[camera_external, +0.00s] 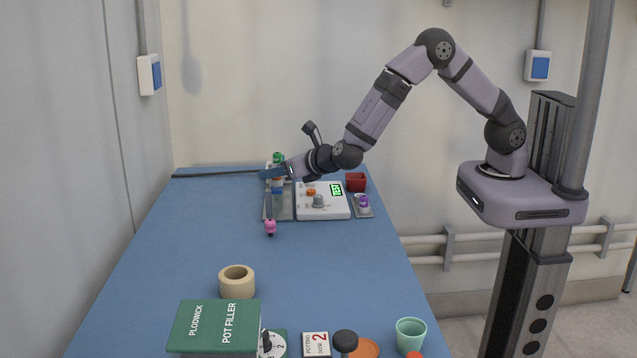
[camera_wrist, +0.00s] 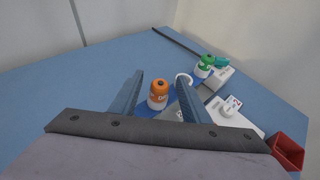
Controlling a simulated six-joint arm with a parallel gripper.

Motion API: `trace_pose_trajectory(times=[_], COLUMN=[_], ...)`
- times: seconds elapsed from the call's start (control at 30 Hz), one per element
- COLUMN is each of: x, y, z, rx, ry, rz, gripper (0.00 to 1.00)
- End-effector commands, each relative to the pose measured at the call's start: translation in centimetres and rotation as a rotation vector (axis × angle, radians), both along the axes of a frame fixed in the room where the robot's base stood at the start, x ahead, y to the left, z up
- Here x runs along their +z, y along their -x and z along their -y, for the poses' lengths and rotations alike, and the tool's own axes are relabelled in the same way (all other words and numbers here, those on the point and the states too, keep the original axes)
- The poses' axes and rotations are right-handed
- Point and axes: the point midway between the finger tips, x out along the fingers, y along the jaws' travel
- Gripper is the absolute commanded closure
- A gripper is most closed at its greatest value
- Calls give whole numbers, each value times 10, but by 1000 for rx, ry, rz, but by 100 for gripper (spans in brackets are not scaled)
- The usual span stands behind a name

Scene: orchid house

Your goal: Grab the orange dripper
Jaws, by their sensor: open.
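The orange dripper (camera_wrist: 158,94), with an orange top and a white, lettered lower part, stands upright in the wrist view. My gripper (camera_wrist: 160,78) is open, with one blue finger on each side of the dripper and a gap showing on the left. I cannot tell whether the right finger touches it. In the external view my gripper (camera_external: 273,173) is low over the grey tray (camera_external: 283,211) at the table's far end. It partly hides the dripper there.
A green dripper (camera_wrist: 206,63) stands just beyond the fingers.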

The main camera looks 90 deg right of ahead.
Motion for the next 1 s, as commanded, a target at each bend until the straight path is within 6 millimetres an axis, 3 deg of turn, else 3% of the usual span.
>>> trace_pose_trajectory(times=[0.27,0.47,0.83,1.0], x=[-1,-1,0,10], y=[-2,-2,-2,-2], z=[2,2,2,2], rx=[1,0,0,0], ry=[0,0,0,1], rz=[0,0,1,4], gripper=[58,100,100,100])
